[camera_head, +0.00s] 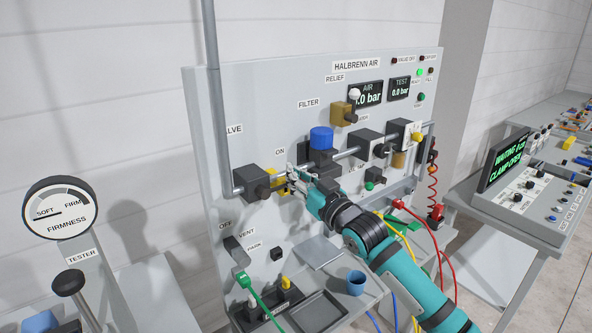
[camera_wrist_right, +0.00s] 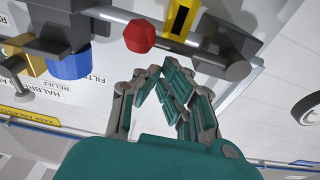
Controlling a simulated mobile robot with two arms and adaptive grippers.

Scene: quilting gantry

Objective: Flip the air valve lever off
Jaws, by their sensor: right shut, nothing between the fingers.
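The air valve's dark body (camera_head: 250,182) sits on the grey pipe at the left of the panel, under a partly hidden label ending in "LVE". An ON label (camera_head: 280,151) is above it to the right and an OFF label (camera_head: 225,225) is below. A yellow part (camera_head: 281,188), apparently the lever, shows beside the valve body, partly behind my right gripper (camera_head: 292,176). In the right wrist view a yellow, black-marked piece (camera_wrist_right: 180,18) and a red knob (camera_wrist_right: 139,36) lie just beyond my shut, empty fingers (camera_wrist_right: 165,78). Contact cannot be told. My left gripper is out of view.
A blue-capped filter (camera_head: 321,138) and dark blocks on the pipe are right of my gripper. Below are a dark tray (camera_head: 318,312), a blue cup (camera_head: 356,283) and coloured hoses. A firmness tester (camera_head: 60,207) stands at left, a control desk (camera_head: 545,215) at right.

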